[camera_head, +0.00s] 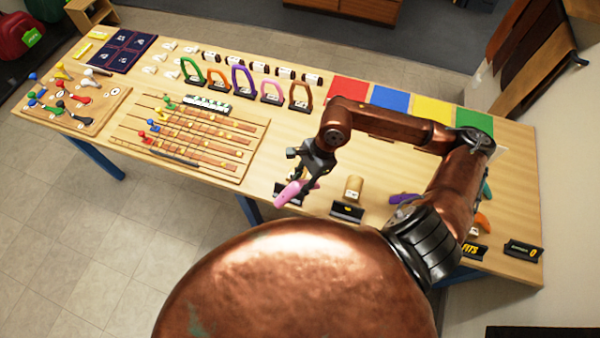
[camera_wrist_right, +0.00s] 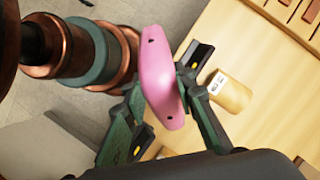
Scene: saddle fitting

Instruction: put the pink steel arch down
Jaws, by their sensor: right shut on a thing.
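The pink steel arch (camera_head: 292,193) is held at the front edge of the wooden table, left of a wooden cylinder block (camera_head: 353,188). My right gripper (camera_head: 305,186) is shut on the arch. In the right wrist view the pink arch (camera_wrist_right: 160,78) stands lengthwise between the fingers of my right gripper (camera_wrist_right: 168,95), with a small hole near each end. A dark stand shows partly behind the arch in the head view; I cannot tell whether the arch touches it. The block also shows in the right wrist view (camera_wrist_right: 230,93). My left gripper is not in view.
Several coloured arches, including a purple one (camera_head: 242,78), stand along the table's back. Red (camera_head: 348,90), blue, yellow and green squares lie to their right. A black label stand (camera_head: 347,211) is before the block. A slatted wooden board (camera_head: 190,135) lies left. Black signs (camera_head: 523,249) stand front right.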

